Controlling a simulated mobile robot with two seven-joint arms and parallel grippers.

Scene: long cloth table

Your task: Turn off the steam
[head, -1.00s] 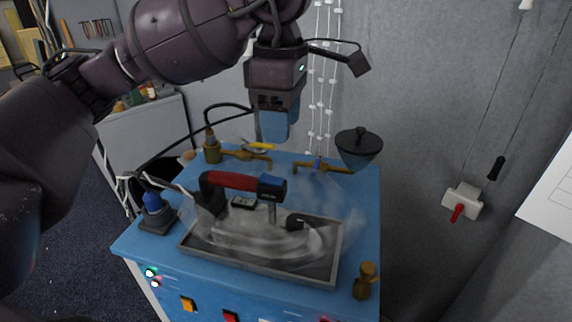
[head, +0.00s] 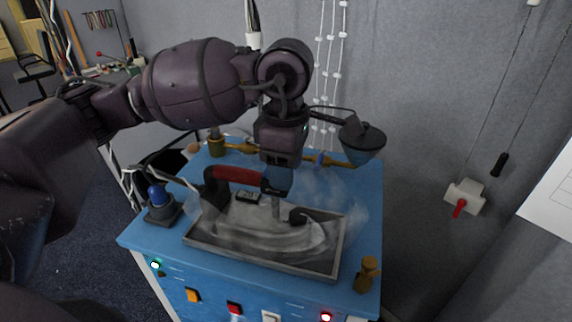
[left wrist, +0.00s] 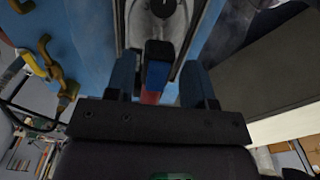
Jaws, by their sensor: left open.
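The steam iron (head: 238,174) has a red and black handle with a dark blue front end and rests in a grey metal tray (head: 262,261) on a blue cabinet (head: 362,225). Pale steam (head: 335,192) drifts around it. My left gripper (head: 278,182) is above the front end of the handle. In the left wrist view, its blue fingers (left wrist: 160,85) are open, one on each side of the handle's blue and black end (left wrist: 157,66). Contact cannot be told. My right gripper is out of view.
An orange switch (head: 193,295), a red switch (head: 235,308) and a lit red lamp (head: 326,317) are on the cabinet front. A brass valve (head: 367,274) stands at the right corner, a blue-topped beacon (head: 157,199) at left. Brass pipes (head: 318,160) run behind.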

